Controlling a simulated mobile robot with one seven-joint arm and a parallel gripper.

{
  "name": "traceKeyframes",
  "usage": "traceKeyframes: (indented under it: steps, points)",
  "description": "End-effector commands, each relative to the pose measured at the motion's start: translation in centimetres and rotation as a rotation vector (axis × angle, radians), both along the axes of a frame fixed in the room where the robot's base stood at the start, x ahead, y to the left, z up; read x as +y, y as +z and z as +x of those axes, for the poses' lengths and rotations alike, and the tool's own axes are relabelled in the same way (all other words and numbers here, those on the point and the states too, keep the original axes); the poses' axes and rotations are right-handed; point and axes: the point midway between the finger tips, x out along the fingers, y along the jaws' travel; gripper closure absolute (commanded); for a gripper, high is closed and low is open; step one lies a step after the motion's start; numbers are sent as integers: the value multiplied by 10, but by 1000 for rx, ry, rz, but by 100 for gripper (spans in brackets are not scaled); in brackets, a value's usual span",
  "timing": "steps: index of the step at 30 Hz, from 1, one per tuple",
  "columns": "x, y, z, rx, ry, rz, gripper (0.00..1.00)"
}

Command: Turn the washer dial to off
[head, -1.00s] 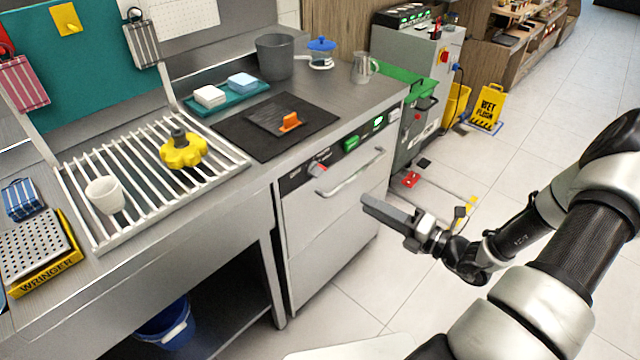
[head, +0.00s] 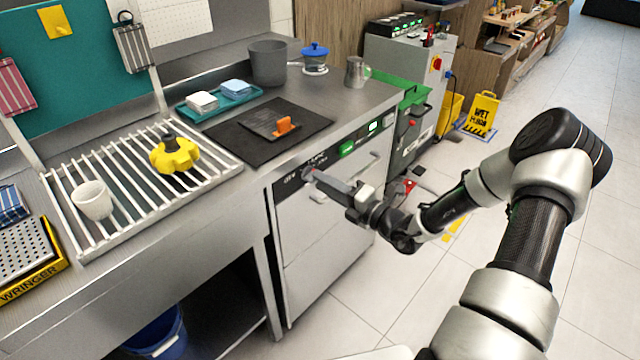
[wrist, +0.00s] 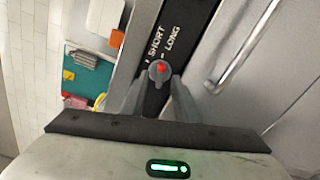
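The washer (head: 325,225) is a steel front-panel machine under the counter. Its dial (wrist: 159,70) is grey with a red mark and sits on the black control strip, beside the printed words SHORT and LONG. My gripper (wrist: 158,78) is open, with one finger on each side of the dial; I cannot tell whether either finger touches it. In the head view my gripper (head: 318,177) reaches the strip from the right and hides most of the dial.
The washer's bar handle (wrist: 245,45) runs close to the right of my gripper in the wrist view. Green lit displays (head: 347,149) sit farther right on the strip. The counter above holds a black mat (head: 250,142) with an orange-handled item.

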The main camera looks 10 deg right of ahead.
Motion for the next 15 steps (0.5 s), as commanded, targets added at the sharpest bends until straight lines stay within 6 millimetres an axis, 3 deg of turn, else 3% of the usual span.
traceKeyframes:
  steps: [6,14,15]
  points:
    - [10,0,13,0,0,1,72]
    - [11,0,14,1,0,1,72]
    - [11,0,14,1,0,1,75]
